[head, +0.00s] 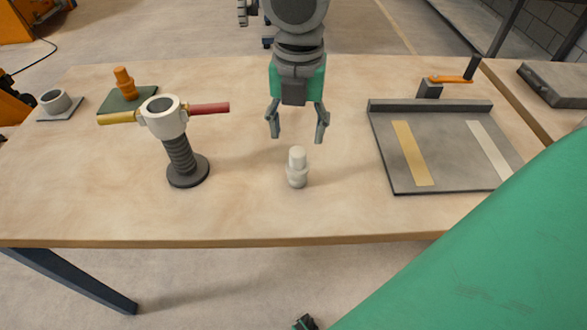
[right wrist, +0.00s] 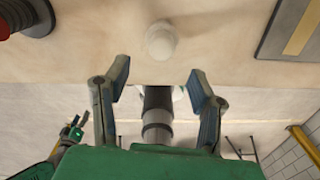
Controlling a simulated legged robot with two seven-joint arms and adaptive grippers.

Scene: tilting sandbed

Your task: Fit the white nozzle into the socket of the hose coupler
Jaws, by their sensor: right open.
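The white nozzle (head: 297,170) stands upright on the table, near its front middle; in the right wrist view it (right wrist: 161,42) shows just beyond the fingertips. The hose coupler (head: 178,152) stands upright to its left, with a dark round base, ribbed hose and white ring head. Its socket (head: 162,104) opens upward and looks empty. My right gripper (head: 297,137) is open and empty, pointing down above and behind the nozzle, apart from it. It also shows in the right wrist view (right wrist: 158,75), fingers spread. A small gripper (right wrist: 75,130), apparently my left, shows at lower left there; its jaw state is unclear.
A yellow handle (head: 118,117) and a red handle (head: 209,108) stick out from the coupler head. An orange piece (head: 123,83) and a grey ring (head: 55,102) stand at back left. A grey tray (head: 450,165) lies right. Table around the nozzle is clear.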

